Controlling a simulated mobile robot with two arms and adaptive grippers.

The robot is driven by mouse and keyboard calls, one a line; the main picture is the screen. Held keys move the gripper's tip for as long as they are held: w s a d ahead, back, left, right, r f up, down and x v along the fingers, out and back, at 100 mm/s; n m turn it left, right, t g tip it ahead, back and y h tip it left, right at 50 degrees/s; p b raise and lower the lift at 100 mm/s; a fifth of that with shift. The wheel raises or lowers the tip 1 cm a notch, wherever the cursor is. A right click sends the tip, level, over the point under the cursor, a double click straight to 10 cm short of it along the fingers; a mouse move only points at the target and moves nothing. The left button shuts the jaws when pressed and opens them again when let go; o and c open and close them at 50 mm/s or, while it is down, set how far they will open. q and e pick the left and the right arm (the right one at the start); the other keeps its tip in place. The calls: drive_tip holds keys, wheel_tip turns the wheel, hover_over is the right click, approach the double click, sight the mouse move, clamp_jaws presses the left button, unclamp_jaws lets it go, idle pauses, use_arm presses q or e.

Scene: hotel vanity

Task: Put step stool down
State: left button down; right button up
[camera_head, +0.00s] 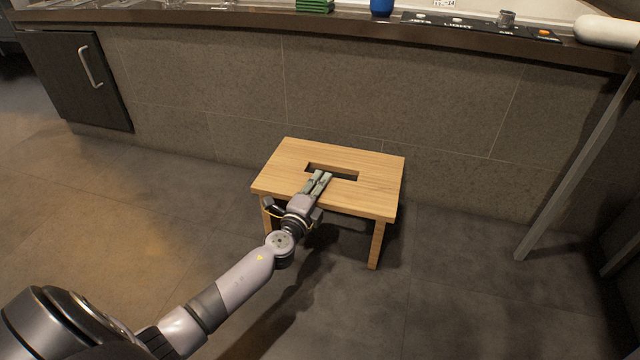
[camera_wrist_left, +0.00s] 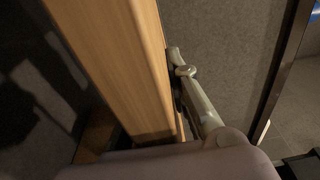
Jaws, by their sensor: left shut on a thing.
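The wooden step stool (camera_head: 375,185) is upright in front of the vanity, with a rectangular slot in its top. My left gripper (camera_head: 320,182) reaches over the near edge of the top and is shut on the stool at the slot. In the left wrist view the stool's pale wooden board (camera_wrist_left: 120,60) runs alongside a gripper finger (camera_wrist_left: 190,85); the other finger is hidden. Two front legs show in the head view; the back legs are mostly hidden. I cannot tell whether the feet touch the floor. My right gripper is not in view.
The tiled vanity front (camera_head: 350,95) stands behind the stool, with a dark cabinet door (camera_head: 75,75) at left. Several items stand on the counter, including a blue one (camera_head: 382,7). A slanted metal leg (camera_head: 575,175) stands at right. The floor (camera_head: 480,290) around is clear.

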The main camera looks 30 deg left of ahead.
use_arm(q)
drive_tip(key=shift+r, duration=0.25)
drive_tip(key=c, duration=1.9)
unclamp_jaws()
drive_tip(key=shift+f, duration=0.3)
drive_tip(key=o, duration=0.4)
drive_tip(key=shift+r, duration=0.1)
drive_tip(key=shift+c, duration=0.2)
drive_tip(key=shift+s, duration=0.15)
drive_tip(key=s+d+p, duration=0.1)
drive_tip(key=s, duration=1)
drive_tip(key=shift+s+d, duration=0.2)
drive_tip(key=shift+s, duration=0.15)
